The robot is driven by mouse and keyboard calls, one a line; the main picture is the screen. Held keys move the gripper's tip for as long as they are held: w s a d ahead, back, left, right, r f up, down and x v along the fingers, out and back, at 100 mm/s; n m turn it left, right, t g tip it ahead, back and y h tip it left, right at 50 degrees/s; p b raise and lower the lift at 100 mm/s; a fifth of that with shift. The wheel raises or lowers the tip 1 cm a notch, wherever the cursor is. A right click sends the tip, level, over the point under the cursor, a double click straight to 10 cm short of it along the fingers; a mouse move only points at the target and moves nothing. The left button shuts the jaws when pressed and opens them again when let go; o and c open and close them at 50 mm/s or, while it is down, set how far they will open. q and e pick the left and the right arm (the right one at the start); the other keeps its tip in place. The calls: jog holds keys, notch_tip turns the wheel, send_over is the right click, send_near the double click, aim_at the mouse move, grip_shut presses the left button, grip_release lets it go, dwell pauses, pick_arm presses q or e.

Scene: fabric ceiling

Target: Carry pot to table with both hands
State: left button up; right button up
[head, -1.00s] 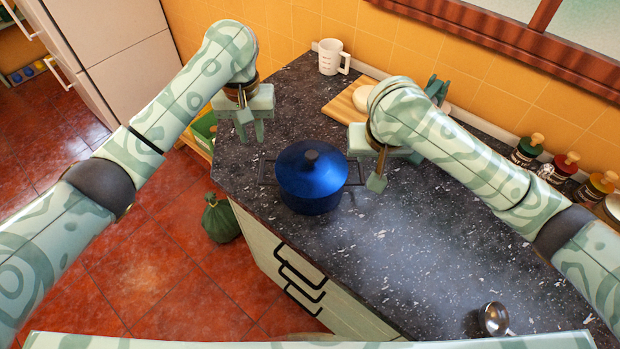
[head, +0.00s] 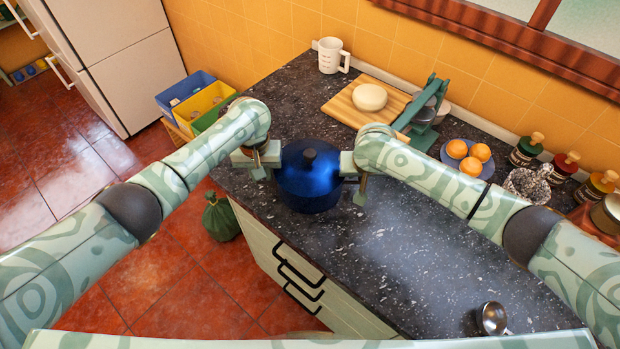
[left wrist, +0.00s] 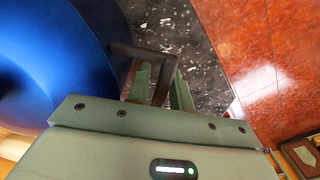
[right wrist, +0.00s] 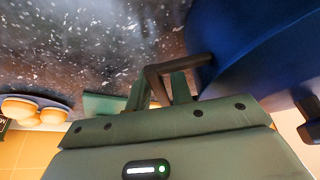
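The blue lidded pot (head: 309,180) stands upright on the dark speckled counter (head: 400,255). My left gripper (head: 262,170) is at the pot's left handle. In the left wrist view that dark handle (left wrist: 166,72) runs between the two green fingers (left wrist: 161,90), which look apart. My right gripper (head: 358,188) is at the right handle. In the right wrist view the bent handle (right wrist: 156,82) lies between its fingers (right wrist: 160,90), also apart. Firm contact does not show. The pot also fills the left part of the left wrist view (left wrist: 50,65). No table shows apart from the counter.
Behind the pot are a white cup (head: 331,56), a cutting board (head: 345,107) with a round pale item and a green device (head: 425,115). A plate of oranges (head: 487,156) and bottles stand right. A green bag (head: 221,217) sits on the floor.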

pick_arm(q)
jog(key=shift+f, duration=0.2)
pick_arm(e)
jog(key=shift+w+f, duration=0.1)
jog(key=shift+f, duration=0.1)
pick_arm(q)
grip_shut()
pick_arm(e)
grip_shut()
pick_arm(q)
jog(key=shift+r, duration=0.1)
pick_arm(e)
jog(key=shift+r, duration=0.1)
dwell(0.8)
